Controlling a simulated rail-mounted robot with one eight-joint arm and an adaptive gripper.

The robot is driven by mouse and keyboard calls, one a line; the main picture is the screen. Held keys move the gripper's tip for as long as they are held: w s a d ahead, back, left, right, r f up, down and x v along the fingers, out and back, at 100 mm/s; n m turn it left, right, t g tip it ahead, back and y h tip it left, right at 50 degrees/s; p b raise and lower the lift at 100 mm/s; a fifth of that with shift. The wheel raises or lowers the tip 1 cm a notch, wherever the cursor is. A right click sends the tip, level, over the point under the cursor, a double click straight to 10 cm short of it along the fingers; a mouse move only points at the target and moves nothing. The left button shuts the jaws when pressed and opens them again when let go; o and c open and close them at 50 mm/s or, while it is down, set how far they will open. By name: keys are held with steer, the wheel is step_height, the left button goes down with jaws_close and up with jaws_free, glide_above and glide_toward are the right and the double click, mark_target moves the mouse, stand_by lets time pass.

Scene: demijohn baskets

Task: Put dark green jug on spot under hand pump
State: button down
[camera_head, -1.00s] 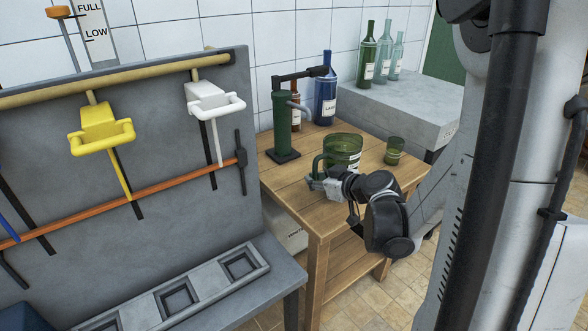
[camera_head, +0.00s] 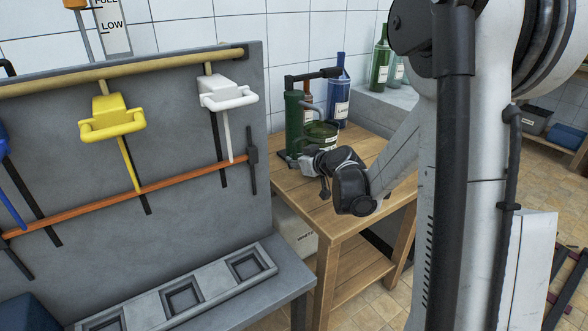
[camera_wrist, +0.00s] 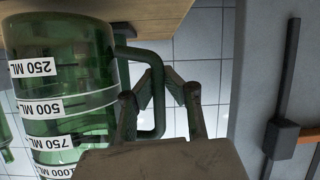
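The dark green jug (camera_head: 322,131), see-through with white labels, is beside the green hand pump (camera_head: 293,125) at the back of the wooden table, close to its spout. My gripper (camera_head: 308,158) is at the jug's near side, partly hidden by my wrist. In the wrist view, which is upside down, the jug (camera_wrist: 65,85) fills the left side. There my gripper's fingers (camera_wrist: 158,85) close around the jug's handle (camera_wrist: 158,110). The spot under the pump is hidden. I cannot tell whether the jug touches the table.
A blue bottle (camera_head: 338,100) and a brown bottle stand behind the pump. Green bottles (camera_head: 380,60) stand on the grey counter behind. A grey panel with yellow (camera_head: 110,118) and white (camera_head: 228,95) holders rises left of the table. The table's front part (camera_head: 315,205) is clear.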

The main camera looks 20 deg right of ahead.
steer(key=shift+d+f+b, duration=0.1)
steer(key=shift+f+b, duration=0.2)
steer(key=shift+f, duration=1)
steer(key=c, duration=1.9)
jaws_free()
steer(key=p+v, duration=0.3)
steer(key=v, duration=0.8)
steer(key=s+a+r+m+g, duration=0.1)
steer(key=s+a+r+g, duration=0.35)
steer(key=s+a, duration=0.7)
steer(key=s+a+m+h, duration=0.1)
steer(key=s, duration=0.4)
steer(key=s+a+r+g+h, duration=0.1)
steer(key=s, duration=0.4)
steer(key=s+a+m, duration=0.1)
steer(key=s, duration=0.4)
steer(key=shift+s+a+r+m+g+h, duration=0.2)
steer(key=shift+s+r+m+g+h, duration=0.1)
steer(key=shift+g+h, duration=0.1)
steer(key=shift+w+r, duration=0.1)
